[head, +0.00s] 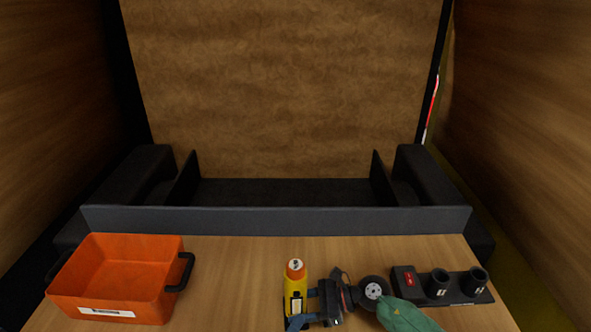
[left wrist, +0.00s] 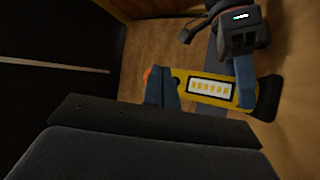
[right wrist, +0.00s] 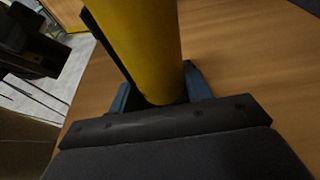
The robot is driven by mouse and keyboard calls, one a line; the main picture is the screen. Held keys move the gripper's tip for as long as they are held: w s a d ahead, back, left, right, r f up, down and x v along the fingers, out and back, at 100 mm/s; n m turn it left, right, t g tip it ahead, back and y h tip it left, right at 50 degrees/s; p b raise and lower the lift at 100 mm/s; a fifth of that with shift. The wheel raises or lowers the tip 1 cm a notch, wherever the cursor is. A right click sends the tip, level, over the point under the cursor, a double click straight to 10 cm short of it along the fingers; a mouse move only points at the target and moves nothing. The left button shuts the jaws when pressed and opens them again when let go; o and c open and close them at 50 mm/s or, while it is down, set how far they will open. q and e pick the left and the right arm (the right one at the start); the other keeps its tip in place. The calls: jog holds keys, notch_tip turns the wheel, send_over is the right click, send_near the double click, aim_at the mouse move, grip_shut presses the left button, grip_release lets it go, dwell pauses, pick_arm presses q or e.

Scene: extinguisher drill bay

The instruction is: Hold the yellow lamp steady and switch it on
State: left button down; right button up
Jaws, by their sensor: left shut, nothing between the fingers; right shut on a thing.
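The yellow lamp (head: 290,288) stands near the front middle of the table, with an orange top carrying a white disc. My right gripper (head: 304,309) is shut around its yellow body from the right; the right wrist view shows the yellow cylinder (right wrist: 140,45) between the blue fingers. In the left wrist view the lamp (left wrist: 188,84) shows a pale label, a dark round spot and a black end. My left gripper (left wrist: 161,70) is shut and empty there, its fingertips overlapping the lamp beside that spot and partly hiding the orange end. Contact cannot be told.
An orange bin (head: 115,270) with black handles stands at the table's left. A black block (head: 461,299) with a red switch and two dark cups lies at the right. A dark ledge (head: 275,219) runs along the back. The table between bin and lamp is clear.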

aim_at(293, 310)
pick_arm(q)
jog(key=shift+w+a, duration=0.15)
jog(key=shift+w, duration=1.6)
jog(key=shift+w, duration=0.15)
dwell(0.7)
jog(key=shift+w, duration=0.3)
dwell(0.4)
jog(key=shift+s, duration=0.45)
jog(key=shift+s, duration=0.1)
jog(key=s, duration=0.5)
jog(key=shift+s+d, duration=0.2)
jog(key=shift+s, duration=0.2)
pick_arm(e)
jog(key=o, duration=1)
